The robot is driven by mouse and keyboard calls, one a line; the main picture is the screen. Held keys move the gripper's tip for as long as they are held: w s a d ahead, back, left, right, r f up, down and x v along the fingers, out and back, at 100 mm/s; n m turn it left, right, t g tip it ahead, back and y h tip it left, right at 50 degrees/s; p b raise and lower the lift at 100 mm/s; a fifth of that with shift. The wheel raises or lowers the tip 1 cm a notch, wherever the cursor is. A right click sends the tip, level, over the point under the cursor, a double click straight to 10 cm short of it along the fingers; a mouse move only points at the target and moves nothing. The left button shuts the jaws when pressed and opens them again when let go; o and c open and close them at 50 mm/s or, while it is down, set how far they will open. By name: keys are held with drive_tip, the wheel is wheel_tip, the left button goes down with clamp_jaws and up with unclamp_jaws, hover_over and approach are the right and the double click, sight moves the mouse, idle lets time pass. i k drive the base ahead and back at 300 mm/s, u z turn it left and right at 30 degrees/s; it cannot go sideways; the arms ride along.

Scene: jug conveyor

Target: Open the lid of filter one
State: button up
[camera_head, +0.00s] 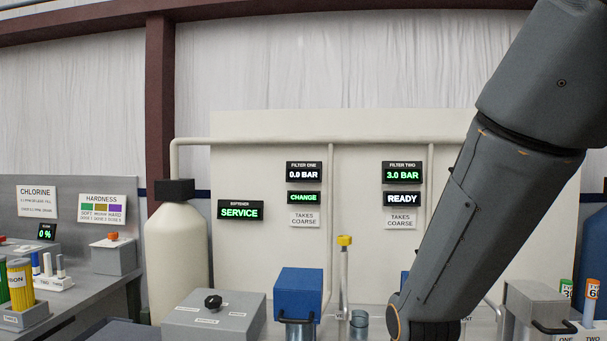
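The filter one display (304,172) on the cream panel reads 0.0 BAR, with a green CHANGE sign (304,198) under it. Below stands a blue box-shaped top (299,291), apparently the lid of filter one, with a dark bar handle (297,321) low on its front. It looks shut, but its lower part is cut off by the picture edge. My arm comes down from the upper right to the bottom centre, right of the blue top and apart from it in the picture. My gripper is out of view.
My arm hides most of filter two, whose display (402,173) reads 3.0 BAR.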

sight(298, 292)
drive_tip(key=u, duration=1.95)
drive_tip(key=k, duration=0.85)
drive_tip(key=z, duration=1.05)
drive_tip(key=i, duration=0.5)
drive_tip(key=z, duration=0.1)
